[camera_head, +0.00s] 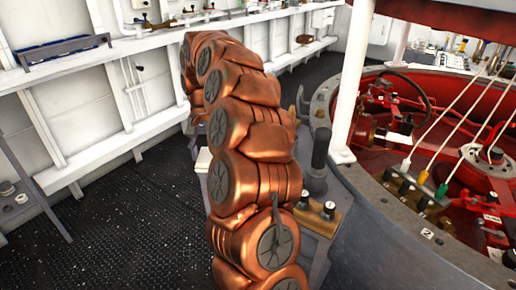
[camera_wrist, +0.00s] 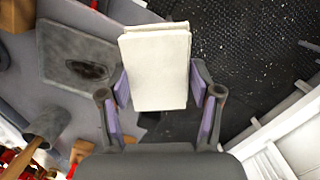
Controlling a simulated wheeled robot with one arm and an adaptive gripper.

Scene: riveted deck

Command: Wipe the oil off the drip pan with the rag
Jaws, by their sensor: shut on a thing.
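In the wrist view my gripper (camera_wrist: 159,85) is shut on the rag (camera_wrist: 157,70), a thick, folded, cream-white pad between its two fingers. The drip pan (camera_wrist: 55,45) is a grey, square, shallow tray at the upper left of the wrist view. A dark oil patch (camera_wrist: 88,70) lies on it. The rag is to the right of the pan in the picture and apart from the oil; its height above the surface I cannot tell. In the head view my copper arm hides the pan and the gripper. A small pale patch beside the arm may be the rag.
A dark grey upright cylinder (camera_head: 320,150) and a wooden block with knobs (camera_head: 318,215) stand right of my arm. A white post (camera_head: 352,80) and a round red machinery well (camera_head: 450,150) are further right. Black riveted floor (camera_head: 130,225) is open at left. White shelves line the wall.

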